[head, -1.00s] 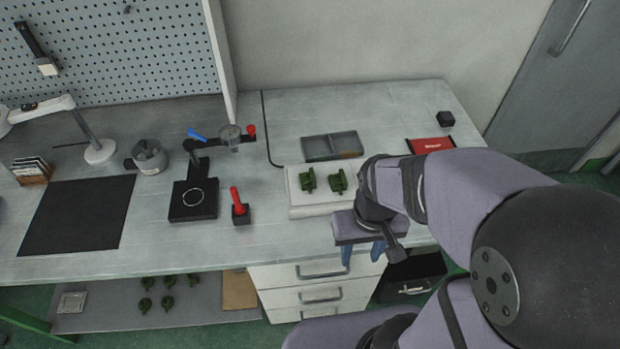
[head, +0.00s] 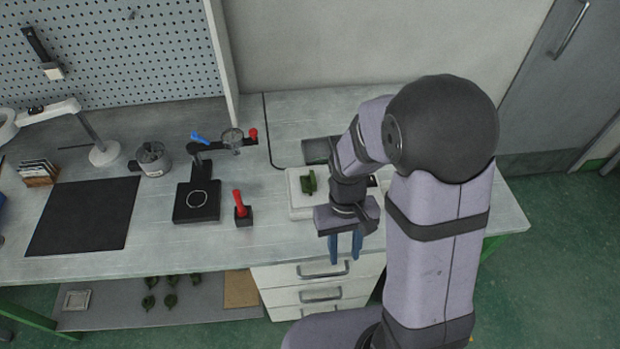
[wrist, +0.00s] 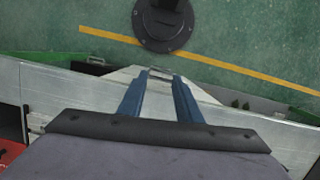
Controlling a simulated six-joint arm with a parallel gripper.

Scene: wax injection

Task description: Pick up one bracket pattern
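A green bracket pattern (head: 308,183) lies on the white board (head: 297,203) on the right part of the bench. My arm hides the right part of that board. Several more green bracket patterns (head: 150,300) lie on the grey shelf below the bench. My gripper (head: 345,258) is open and empty, its blue fingers apart, in front of the white board and above the bench's front edge. In the wrist view the open fingers (wrist: 158,82) point toward the bench edge and floor, with nothing between them.
A red-handled tool (head: 240,205) stands left of the white board. A black stand with a ring (head: 197,200) is farther left. A grey tray (head: 315,150) behind the board is partly hidden by my arm. White drawers (head: 318,285) are below the bench front.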

